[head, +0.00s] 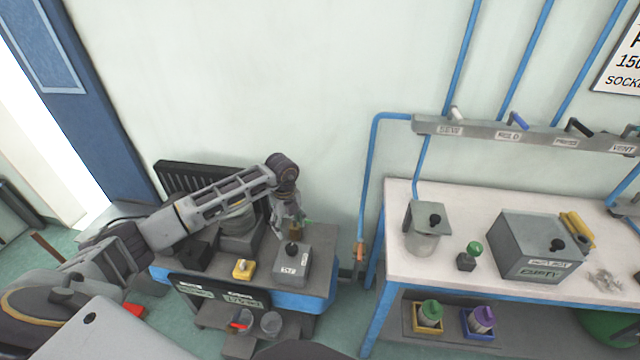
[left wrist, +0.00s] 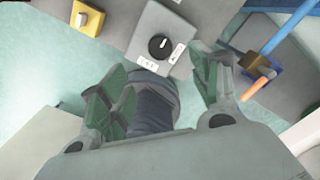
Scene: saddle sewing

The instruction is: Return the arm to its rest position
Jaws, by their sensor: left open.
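My left arm (head: 215,205) reaches in from the left over the small dark bench. My left gripper (head: 293,228) points down at its end, just behind and above a grey box with a black knob (head: 292,265). In the left wrist view the green-padded fingers of my left gripper (left wrist: 163,92) are spread apart, with nothing held between them. The grey box (left wrist: 145,42) shows beyond them, and a dark rounded shape that I cannot identify lies lower between the fingers. My right gripper is not in view.
A yellow block (head: 243,269) sits left of the box. Clear cups (head: 270,323) stand on a lower shelf. A blue pipe with an orange end (head: 360,250) runs down beside the bench. A white-topped table (head: 460,205) stands to the right. A wall is close behind the arm.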

